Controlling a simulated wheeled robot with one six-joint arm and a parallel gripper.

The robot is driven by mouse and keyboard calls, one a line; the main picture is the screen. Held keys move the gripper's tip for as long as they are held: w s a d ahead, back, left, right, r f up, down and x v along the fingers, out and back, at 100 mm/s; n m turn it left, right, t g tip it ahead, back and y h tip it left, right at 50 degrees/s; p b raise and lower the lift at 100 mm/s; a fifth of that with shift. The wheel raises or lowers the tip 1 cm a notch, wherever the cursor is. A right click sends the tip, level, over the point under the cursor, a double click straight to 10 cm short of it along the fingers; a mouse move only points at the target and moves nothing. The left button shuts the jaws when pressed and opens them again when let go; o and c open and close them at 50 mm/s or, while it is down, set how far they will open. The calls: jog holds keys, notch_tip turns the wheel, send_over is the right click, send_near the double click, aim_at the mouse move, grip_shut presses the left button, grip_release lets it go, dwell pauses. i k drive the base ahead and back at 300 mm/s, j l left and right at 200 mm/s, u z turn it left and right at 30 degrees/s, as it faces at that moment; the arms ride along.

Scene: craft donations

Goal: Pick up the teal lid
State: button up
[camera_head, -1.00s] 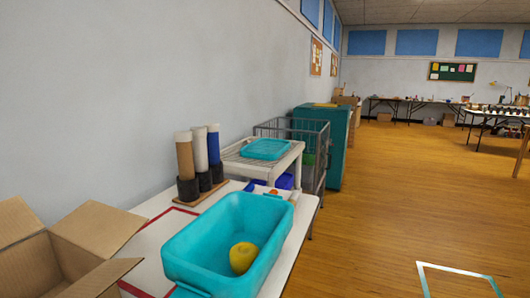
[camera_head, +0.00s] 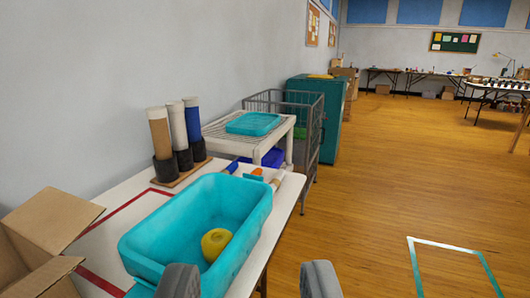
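The teal lid (camera_head: 253,123) lies flat on top of a white slatted rack (camera_head: 222,136) beyond the near table. A teal bin (camera_head: 146,243) stands on the white table closer to me, with a round yellow thing (camera_head: 215,243) inside. My gripper (camera_head: 250,285) shows at the bottom edge as two grey fingertips set wide apart. It is open, with nothing seen between the fingertips, and is well short of the lid.
An open cardboard box (camera_head: 42,240) sits at the left. Several upright rolls (camera_head: 177,130) stand in dark holders near the wall. A wire cage cart (camera_head: 308,140) and a teal cabinet (camera_head: 330,105) stand behind the rack.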

aim_at(251, 124)
jog(key=i+l+z, duration=0.4)
jog(key=i, duration=0.35)
jog(key=i+z, duration=0.4)
jog(key=i, duration=0.4)
jog(key=i+l+u, duration=0.1)
jog(key=i+u, duration=0.35)
jog(key=i, duration=0.15)
jog(key=i+l+u, duration=0.35)
jog(key=i+u, duration=0.15)
jog(key=i+l+u, duration=0.9)
jog(key=l, duration=0.35)
